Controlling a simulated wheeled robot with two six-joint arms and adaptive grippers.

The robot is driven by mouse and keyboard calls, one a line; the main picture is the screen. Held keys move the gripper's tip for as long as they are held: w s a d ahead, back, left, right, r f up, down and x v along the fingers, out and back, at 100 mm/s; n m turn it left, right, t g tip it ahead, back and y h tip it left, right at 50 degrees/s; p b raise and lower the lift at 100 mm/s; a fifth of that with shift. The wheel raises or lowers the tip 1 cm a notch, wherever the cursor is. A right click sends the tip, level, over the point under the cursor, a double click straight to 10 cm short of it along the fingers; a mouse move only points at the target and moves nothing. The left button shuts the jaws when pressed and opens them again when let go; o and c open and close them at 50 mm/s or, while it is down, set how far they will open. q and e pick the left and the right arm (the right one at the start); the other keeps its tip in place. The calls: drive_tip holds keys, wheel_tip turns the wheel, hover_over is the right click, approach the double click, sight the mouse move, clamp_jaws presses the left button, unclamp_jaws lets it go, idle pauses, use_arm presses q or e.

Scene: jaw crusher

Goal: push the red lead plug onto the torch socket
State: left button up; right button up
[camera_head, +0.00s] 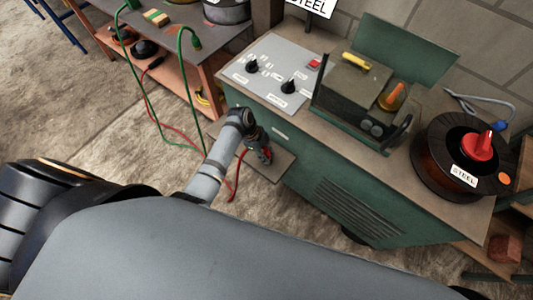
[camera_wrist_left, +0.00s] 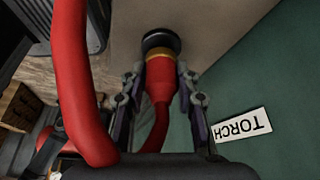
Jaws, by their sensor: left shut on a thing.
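My left gripper (camera_head: 264,154) is low at the front of the green machine, above a small shelf. It is shut on the red lead plug (camera_wrist_left: 160,80), with a finger on each side. The plug's brass-coloured end lines up with the round black torch socket (camera_wrist_left: 160,39) in the left wrist view. They look touching or nearly so; I cannot tell how far the plug is on. A white TORCH label (camera_wrist_left: 242,125) is on the green panel beside them. The socket is hidden in the head view. My right gripper is not in view.
The red lead (camera_head: 238,176) hangs below the gripper and loops close to the wrist camera. The green machine (camera_head: 340,195) carries a control panel (camera_head: 268,72) and a wire spool (camera_head: 440,165). A green cable (camera_head: 150,95) hangs from the left bench.

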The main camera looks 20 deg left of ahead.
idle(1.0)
use_arm(q)
drive_tip(key=shift+r+p, duration=0.1)
drive_tip(key=shift+p, duration=0.65)
idle(0.7)
drive_tip(key=shift+f+b, duration=0.4)
drive_tip(key=shift+f, duration=0.25)
drive_tip(key=o, duration=1.1)
drive_tip(key=shift+o, duration=0.2)
drive_tip(key=v, duration=1.2)
drive_tip(key=shift+s, duration=0.1)
